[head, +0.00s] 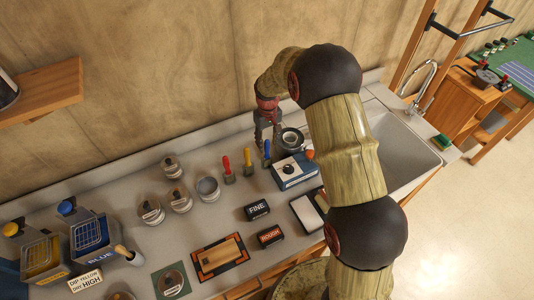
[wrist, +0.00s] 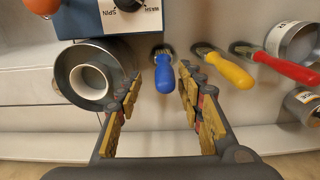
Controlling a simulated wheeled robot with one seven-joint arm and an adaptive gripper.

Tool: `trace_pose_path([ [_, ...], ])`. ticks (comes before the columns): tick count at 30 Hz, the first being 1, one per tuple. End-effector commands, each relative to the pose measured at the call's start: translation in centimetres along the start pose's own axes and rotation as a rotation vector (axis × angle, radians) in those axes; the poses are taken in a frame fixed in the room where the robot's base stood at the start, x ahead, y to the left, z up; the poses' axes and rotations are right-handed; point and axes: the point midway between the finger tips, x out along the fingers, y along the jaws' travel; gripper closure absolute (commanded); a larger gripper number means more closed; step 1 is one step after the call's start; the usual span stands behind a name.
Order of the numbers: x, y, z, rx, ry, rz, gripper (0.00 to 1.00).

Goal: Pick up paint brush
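Three brush-like tools stand near the back of the counter, with red (head: 227,167), yellow (head: 247,158) and blue (head: 267,150) handles. In the wrist view the blue-handled one (wrist: 163,75) lies ahead between my fingertips, with the yellow (wrist: 228,70) and red (wrist: 285,66) ones to its right. I cannot tell which one is the paint brush. My gripper (head: 267,136) is open and empty, pointing down by the blue handle. Its two fingers (wrist: 174,75) are spread in the wrist view, with the blue handle visible in the gap and not gripped.
A grey ring-shaped container (wrist: 72,72) is close left of my fingers in the wrist view. A blue box with a knob (head: 294,171) stands near it. Jars (head: 208,189), black FINE (head: 257,209) and ROUGH (head: 270,236) blocks and a sink (head: 400,150) share the counter. The wall is close behind.

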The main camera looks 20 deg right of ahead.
Motion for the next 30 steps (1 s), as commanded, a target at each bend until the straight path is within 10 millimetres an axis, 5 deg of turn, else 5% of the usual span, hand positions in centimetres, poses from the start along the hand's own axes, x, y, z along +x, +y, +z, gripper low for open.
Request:
trace_pose_path([
  [10,4.3,-0.5,0.5,0.000,-0.001,0.000,0.62],
  [18,4.5,-0.5,0.5,0.000,0.000,0.000,0.62],
  [30,4.5,-0.5,0.5,0.000,0.000,0.000,0.84],
])
